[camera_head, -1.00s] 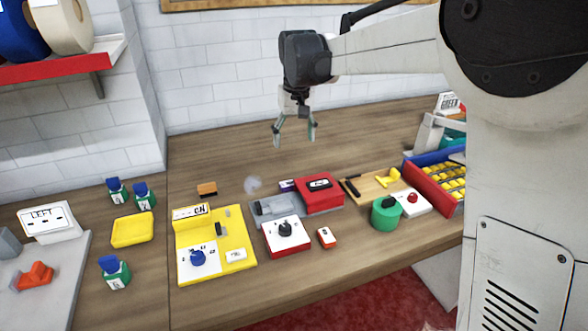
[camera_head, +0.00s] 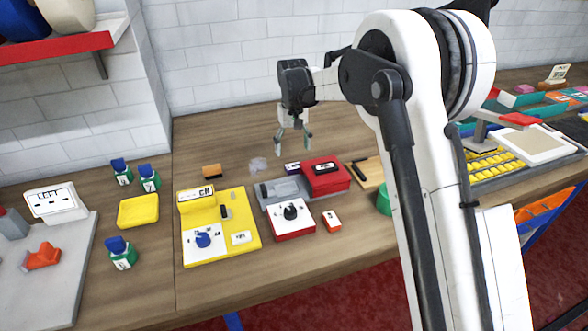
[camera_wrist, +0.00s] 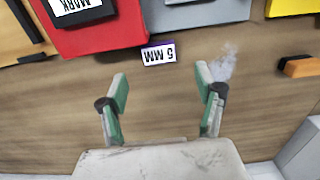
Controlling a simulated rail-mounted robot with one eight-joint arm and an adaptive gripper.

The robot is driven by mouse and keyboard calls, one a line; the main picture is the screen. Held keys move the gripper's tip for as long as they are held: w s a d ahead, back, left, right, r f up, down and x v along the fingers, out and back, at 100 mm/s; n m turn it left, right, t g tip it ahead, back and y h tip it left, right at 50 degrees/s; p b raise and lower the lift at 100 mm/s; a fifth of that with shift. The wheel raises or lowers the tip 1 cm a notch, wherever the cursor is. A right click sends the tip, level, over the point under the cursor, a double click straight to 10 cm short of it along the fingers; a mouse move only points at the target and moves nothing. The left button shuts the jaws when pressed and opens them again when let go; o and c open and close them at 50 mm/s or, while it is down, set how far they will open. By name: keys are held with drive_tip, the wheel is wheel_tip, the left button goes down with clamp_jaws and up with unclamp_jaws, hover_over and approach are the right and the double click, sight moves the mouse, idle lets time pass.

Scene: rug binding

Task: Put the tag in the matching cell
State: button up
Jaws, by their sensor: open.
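A small dark purple tag with a white face reading "5 MM" (camera_wrist: 158,53) lies on the wooden bench, right by the red box marked "MARK" (camera_wrist: 100,28). In the head view the tag (camera_head: 292,168) sits just left of the red box (camera_head: 325,177). My gripper (camera_head: 292,140) hangs above the bench behind the tag, fingers down. In the wrist view my gripper (camera_wrist: 161,88) is open and empty, and the tag is beyond the gap between its green fingertips. I cannot tell which cell matches the tag.
A yellow switch panel (camera_head: 237,248), grey device (camera_head: 270,191), white-and-red knob box (camera_head: 305,220) and small red-edged tag (camera_head: 331,216) stand nearby. Coloured trays (camera_head: 543,112) and a rack with yellow rolls (camera_head: 487,164) are far right. My arm hides part of the bench. An orange block (camera_head: 211,171) lies left.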

sight(293, 165)
drive_tip(key=shift+w+f, duration=0.15)
drive_tip(key=shift+f, duration=3.55)
drive_tip(key=shift+c, duration=0.5)
drive_tip(key=c, duration=1)
drive_tip(key=shift+r, duration=0.1)
